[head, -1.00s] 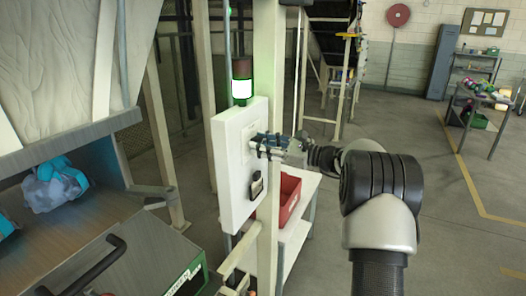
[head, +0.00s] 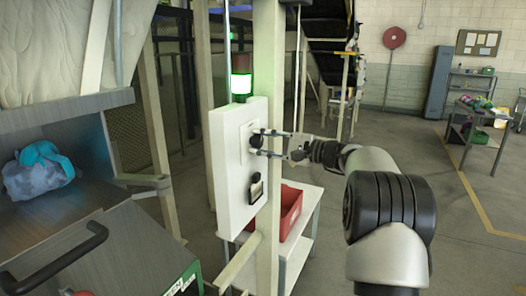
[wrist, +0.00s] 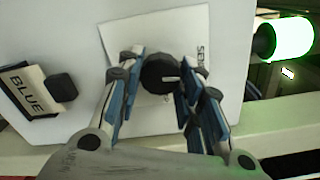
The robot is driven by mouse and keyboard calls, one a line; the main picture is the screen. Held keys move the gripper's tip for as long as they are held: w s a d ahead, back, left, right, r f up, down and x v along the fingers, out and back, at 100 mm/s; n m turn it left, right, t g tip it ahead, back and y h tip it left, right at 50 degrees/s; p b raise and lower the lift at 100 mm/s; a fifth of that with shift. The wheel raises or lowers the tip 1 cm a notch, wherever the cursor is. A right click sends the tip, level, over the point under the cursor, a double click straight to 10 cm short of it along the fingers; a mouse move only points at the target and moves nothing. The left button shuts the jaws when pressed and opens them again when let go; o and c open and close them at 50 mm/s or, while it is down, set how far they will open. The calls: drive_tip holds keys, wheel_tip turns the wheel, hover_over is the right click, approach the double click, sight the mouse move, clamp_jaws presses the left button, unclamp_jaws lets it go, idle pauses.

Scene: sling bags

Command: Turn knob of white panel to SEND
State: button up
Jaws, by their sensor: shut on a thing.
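The white panel (head: 230,185) is upright on a cream post in the head view. Its round black knob (wrist: 158,74) sits on a pale square plate (wrist: 125,32) in the wrist view. A white mark on the knob points right in that view, toward the side with a partly hidden label reading "SEN" (wrist: 203,58). My gripper (wrist: 160,80) has its blue-padded fingers on either side of the knob and is shut on it. In the head view my gripper (head: 264,143) reaches the panel from the right. The other labels around the knob are hidden.
A second black knob (wrist: 62,87) with a "BLUE" label (wrist: 29,92) is beside the plate. A lit green lamp (head: 241,85) stands above the panel. A red bin (head: 291,205) on a white stand is behind. A wrapped bag (head: 40,173) lies in the left chute.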

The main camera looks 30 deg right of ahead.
drive_tip(key=shift+n+b, duration=0.45)
drive_tip(key=shift+n, duration=0.25)
drive_tip(key=o, duration=1.1)
drive_tip(key=shift+c, duration=0.2)
drive_tip(key=v, duration=1.2)
